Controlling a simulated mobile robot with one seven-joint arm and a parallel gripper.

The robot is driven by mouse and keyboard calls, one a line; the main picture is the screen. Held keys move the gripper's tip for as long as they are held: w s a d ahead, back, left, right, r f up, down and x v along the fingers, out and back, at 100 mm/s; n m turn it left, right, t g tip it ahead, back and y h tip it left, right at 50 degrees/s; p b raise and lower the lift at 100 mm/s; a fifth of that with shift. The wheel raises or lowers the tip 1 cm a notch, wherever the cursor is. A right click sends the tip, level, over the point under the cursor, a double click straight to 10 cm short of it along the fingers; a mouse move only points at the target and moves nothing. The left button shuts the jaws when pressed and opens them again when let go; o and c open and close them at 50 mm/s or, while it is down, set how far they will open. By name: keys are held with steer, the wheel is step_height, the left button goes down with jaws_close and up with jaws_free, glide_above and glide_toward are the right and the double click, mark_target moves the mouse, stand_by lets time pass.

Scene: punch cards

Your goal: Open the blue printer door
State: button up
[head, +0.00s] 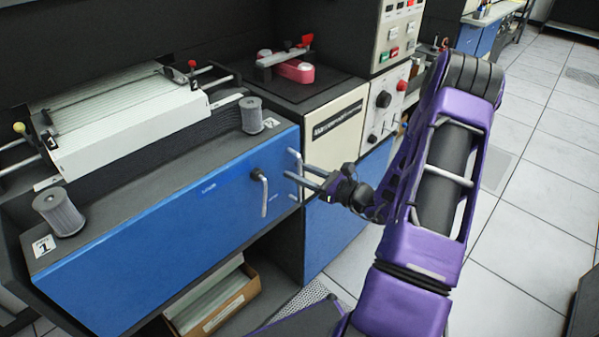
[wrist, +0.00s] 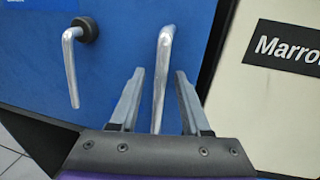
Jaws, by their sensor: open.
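The blue printer door (head: 160,240) spans the front of the printer and looks closed. An L-shaped silver handle (head: 263,195) hangs from it, and this also shows at left in the wrist view (wrist: 70,65). A second, bar-like silver handle (head: 293,158) is near the door's right end. My gripper (head: 297,180) is open in front of this bar. In the wrist view, the bar handle (wrist: 165,45) appears between the two spread fingers of my gripper (wrist: 160,73). Neither finger visibly touches it.
A cream panel with a black label (head: 338,118) stands right of the door, above another blue cabinet front (head: 340,220). A cardboard box of papers (head: 215,300) sits below the door. Two grey cylinders (head: 58,210) stand on the printer top. Tiled floor (head: 520,240) is open at right.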

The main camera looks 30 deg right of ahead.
steer(key=shift+c, duration=0.4)
jaws_close()
stand_by(0.9)
